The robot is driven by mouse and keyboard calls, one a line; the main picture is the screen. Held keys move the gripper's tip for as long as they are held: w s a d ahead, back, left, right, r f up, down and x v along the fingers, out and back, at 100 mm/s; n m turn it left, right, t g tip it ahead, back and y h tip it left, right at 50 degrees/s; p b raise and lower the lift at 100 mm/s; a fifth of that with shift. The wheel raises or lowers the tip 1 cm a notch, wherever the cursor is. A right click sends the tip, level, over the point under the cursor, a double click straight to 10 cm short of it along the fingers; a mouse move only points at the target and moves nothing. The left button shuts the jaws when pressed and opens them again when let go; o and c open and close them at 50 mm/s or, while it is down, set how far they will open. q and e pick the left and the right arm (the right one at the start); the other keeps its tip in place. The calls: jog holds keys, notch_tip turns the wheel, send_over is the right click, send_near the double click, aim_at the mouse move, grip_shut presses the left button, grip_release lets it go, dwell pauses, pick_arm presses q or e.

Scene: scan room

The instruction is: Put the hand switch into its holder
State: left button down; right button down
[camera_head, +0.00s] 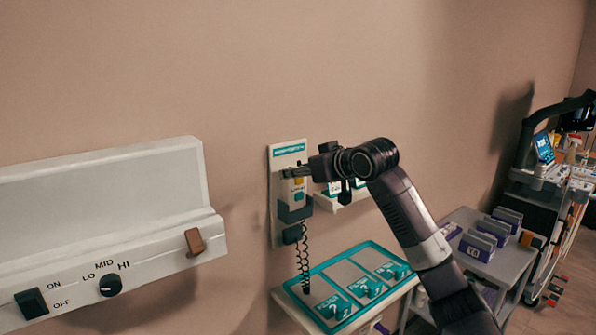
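A black coiled cord (303,260) hangs below the holder. My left gripper is not in view.
A teal tray (322,322) with labelled boxes lies on a shelf below the panel. A small shelf (335,203) is behind my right arm. A white control unit (110,235) with knobs is at left. A grey cart (480,225) and equipment stand (545,180) are at right.

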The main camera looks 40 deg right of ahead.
jog(key=shift+f, duration=0.15)
jog(key=c, duration=1)
grip_release()
jog(key=shift+c, duration=0.2)
jog(key=shift+f, duration=0.1)
jog(key=shift+s, duration=0.1)
jog(key=v, duration=1.2)
